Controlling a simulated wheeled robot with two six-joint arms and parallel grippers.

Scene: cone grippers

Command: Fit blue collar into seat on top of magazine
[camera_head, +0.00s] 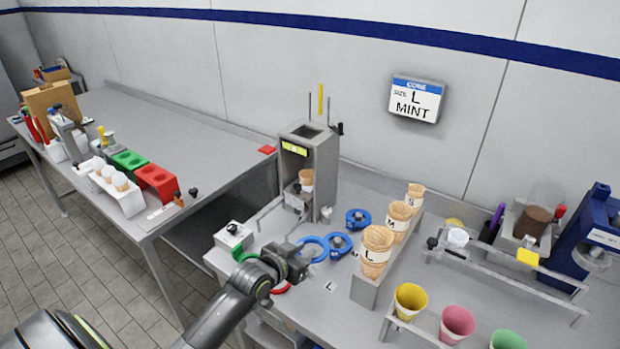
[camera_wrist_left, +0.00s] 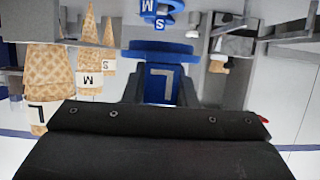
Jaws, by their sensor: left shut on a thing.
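My left gripper (camera_head: 298,262) is shut on the handle of a blue collar (camera_head: 316,240) above the front of the right bench. In the left wrist view the handle of this collar (camera_wrist_left: 163,84) carries an "L" and sits between my fingers (camera_wrist_left: 160,95). The ring reaches out beyond the fingertips. The magazine (camera_head: 323,170) is a grey upright tower behind the gripper, with an opening on its top (camera_head: 310,131) and a cone inside its front window. The held collar is apart from it, lower and nearer. My right gripper is not in view.
Two other blue collars, (camera_head: 338,246) and (camera_head: 358,219), lie on the bench, marked M and S in the wrist view. A cone rack (camera_head: 365,291) stands to their right. Coloured cups (camera_head: 410,300) stand at the front right. A wall sign (camera_head: 416,100) reads "L MINT".

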